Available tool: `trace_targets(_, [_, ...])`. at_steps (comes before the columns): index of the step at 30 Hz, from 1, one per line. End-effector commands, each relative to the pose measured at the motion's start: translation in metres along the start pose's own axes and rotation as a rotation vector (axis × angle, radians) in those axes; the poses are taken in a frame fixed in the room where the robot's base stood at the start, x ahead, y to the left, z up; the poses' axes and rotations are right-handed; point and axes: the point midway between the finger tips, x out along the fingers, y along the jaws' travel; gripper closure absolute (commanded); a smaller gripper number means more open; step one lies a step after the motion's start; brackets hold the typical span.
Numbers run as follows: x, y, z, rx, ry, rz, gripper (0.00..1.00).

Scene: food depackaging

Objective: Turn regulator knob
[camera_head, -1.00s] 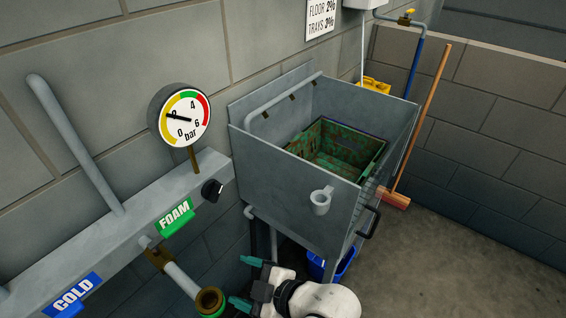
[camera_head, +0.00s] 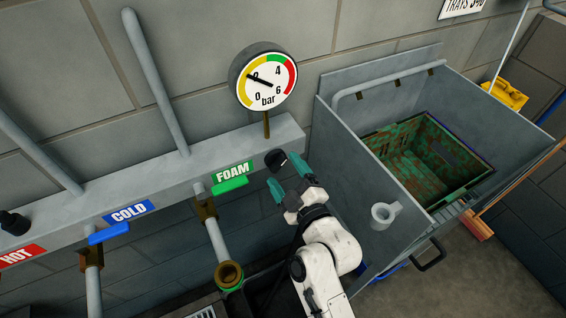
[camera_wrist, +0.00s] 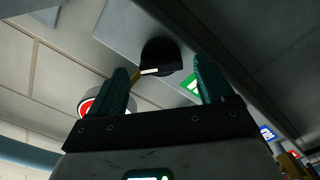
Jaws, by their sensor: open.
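The black regulator knob (camera_head: 275,159) sits at the right end of the grey manifold, right of the green FOAM label, with a white mark on it. My gripper (camera_head: 287,178) has teal fingers and is open just in front of the knob. In the wrist view the knob (camera_wrist: 161,57) lies beyond and between the fingertips of my gripper (camera_wrist: 163,78), with its white mark facing me. I cannot tell whether a finger touches it. The pressure gauge (camera_head: 264,84) stands above on a brass stem, its needle pointing to the upper left.
The manifold (camera_head: 183,178) runs along the wall, with a green FOAM lever (camera_head: 230,184) and a blue COLD lever (camera_head: 109,234) left of the knob. A metal sink (camera_head: 345,182) holding a dirty green crate (camera_head: 395,137) stands close on the right.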

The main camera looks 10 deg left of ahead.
Motion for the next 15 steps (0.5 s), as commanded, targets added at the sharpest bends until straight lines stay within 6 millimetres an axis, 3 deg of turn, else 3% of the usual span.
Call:
trace_targets(6, [0.02,0.0,0.0,0.0,0.0,0.0,0.19])
trace_targets(15, [0.022,-0.001,0.001,0.001,0.0,0.0,0.19])
